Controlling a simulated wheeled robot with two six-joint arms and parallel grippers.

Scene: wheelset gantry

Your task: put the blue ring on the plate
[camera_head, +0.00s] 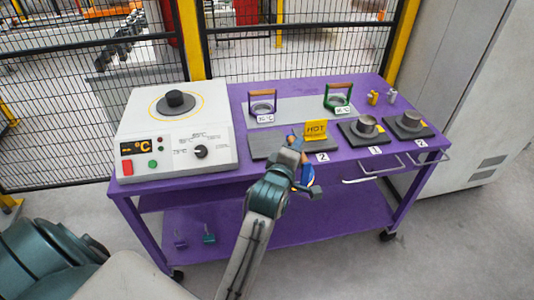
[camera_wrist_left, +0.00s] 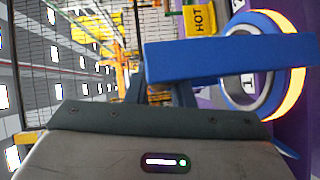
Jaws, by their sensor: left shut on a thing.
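My left gripper (camera_head: 302,163) is over the front edge of the purple cart, shut on the blue ring (camera_head: 307,180). The arm partly hides the ring in the head view. In the left wrist view the blue ring (camera_wrist_left: 237,80) shows at the right, with a blue bar in front of it, a pale metal band and an orange strip. A flat dark grey plate (camera_head: 270,147) lies on the cart just left of the yellow HOT sign (camera_head: 316,130); the arm covers its right end. My right gripper is not in view.
A white heater (camera_head: 180,135) with a black cylinder stands at the left. Metal parts on dark bases (camera_head: 366,128) (camera_head: 411,121) sit at the right. Wire fence stands behind.

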